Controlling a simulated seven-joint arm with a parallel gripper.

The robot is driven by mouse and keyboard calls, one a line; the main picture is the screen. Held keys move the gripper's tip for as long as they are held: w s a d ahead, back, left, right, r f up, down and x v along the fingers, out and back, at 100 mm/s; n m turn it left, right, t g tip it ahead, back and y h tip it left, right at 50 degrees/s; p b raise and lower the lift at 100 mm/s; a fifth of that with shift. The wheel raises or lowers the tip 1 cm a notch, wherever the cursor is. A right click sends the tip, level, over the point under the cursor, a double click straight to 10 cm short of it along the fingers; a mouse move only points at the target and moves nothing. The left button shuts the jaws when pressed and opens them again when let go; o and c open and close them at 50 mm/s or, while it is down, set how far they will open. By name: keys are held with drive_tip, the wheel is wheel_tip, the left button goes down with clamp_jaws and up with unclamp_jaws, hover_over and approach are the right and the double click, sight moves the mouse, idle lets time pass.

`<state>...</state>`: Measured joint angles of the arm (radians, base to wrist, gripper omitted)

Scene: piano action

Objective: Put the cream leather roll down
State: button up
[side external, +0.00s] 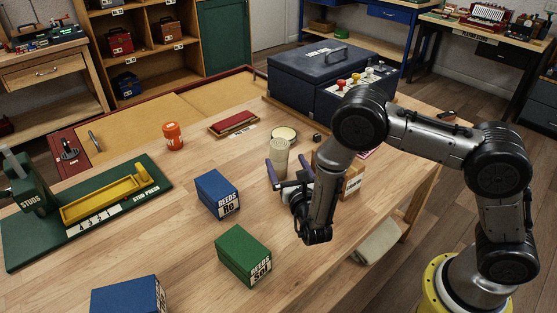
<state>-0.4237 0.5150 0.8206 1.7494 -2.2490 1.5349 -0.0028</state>
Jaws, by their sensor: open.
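The cream leather roll (279,155) stands upright, apparently on the wooden bench, near the middle of the side external view. My gripper (288,171) is open, low over the bench, with its dark purple-blue fingers at the roll's lower part, one to the left and one to the right. The fingers partly hide the foot of the roll. I cannot tell whether either finger touches it.
A cardboard box (353,183) is close to the right, partly behind my arm. A blue reeds box (217,194) and a green one (243,255) stand left and in front. Bare bench (185,240) lies between.

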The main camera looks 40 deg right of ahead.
sight(277, 140)
drive_tip(key=x, duration=1)
drive_tip(key=shift+w+d+r, duration=0.1)
drive_tip(key=shift+w+d, duration=0.05)
drive_tip(key=shift+w, duration=0.2)
clamp_jaws()
drive_tip(key=shift+r, duration=0.1)
